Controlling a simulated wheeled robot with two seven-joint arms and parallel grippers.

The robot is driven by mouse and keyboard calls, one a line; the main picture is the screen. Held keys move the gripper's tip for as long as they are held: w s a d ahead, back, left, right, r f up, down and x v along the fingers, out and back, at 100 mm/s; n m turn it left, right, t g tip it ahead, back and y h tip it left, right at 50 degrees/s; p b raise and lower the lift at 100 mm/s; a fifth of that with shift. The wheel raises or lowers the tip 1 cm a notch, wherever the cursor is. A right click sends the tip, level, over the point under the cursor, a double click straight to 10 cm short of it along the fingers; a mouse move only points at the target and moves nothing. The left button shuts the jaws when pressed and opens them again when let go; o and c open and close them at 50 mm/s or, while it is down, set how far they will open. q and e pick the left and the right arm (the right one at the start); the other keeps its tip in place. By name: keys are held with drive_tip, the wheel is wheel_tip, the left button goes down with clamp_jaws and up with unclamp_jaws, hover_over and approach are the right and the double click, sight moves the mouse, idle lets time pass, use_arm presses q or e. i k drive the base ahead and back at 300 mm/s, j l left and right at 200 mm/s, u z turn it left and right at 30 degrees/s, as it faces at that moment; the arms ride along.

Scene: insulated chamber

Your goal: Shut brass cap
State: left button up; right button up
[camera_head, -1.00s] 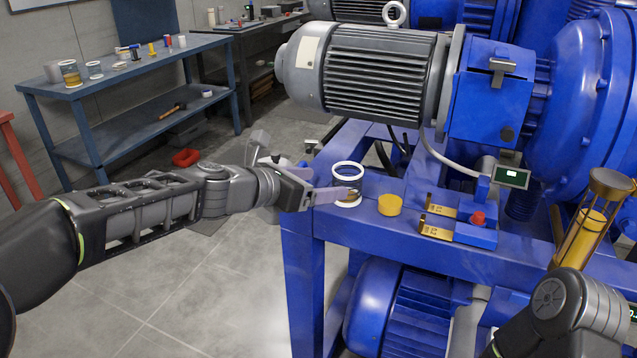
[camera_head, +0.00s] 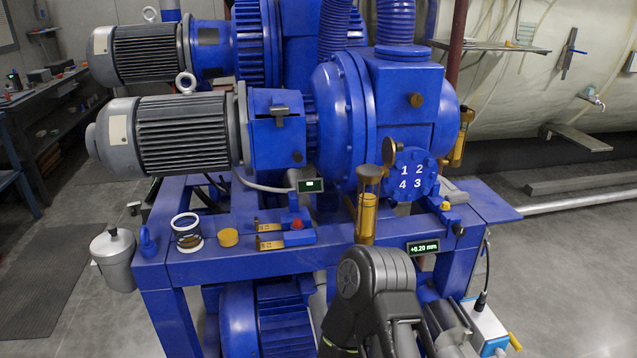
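A round brass cap (camera_head: 389,151) stands upright on edge at the top of a glass oil cylinder (camera_head: 367,212) with amber fluid, near the front of the blue pump. It looks raised off the cylinder's brass top collar (camera_head: 369,172); the joint between them is too small to make out. My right arm (camera_head: 376,285) rises from the bottom of the view, in front of and below the cylinder. Its gripper does not show. My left arm and gripper are out of view.
The blue frame holds a glass ring jar (camera_head: 187,232), a yellow disc (camera_head: 228,237), brass gauge blocks (camera_head: 270,241) and a +0.20 mm display (camera_head: 423,247). A numbered flange (camera_head: 411,174) is close right of the cylinder. A lidded metal can (camera_head: 115,260) is at left.

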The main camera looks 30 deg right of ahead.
sight(389, 149)
drive_tip(key=k+l, duration=0.5)
drive_tip(key=l, duration=0.25)
drive_tip(key=k+l, duration=0.45)
drive_tip(key=l, duration=0.3)
drive_tip(key=k+l+z, duration=0.1)
drive_tip(key=k+l, duration=0.4)
drive_tip(key=l, duration=0.25)
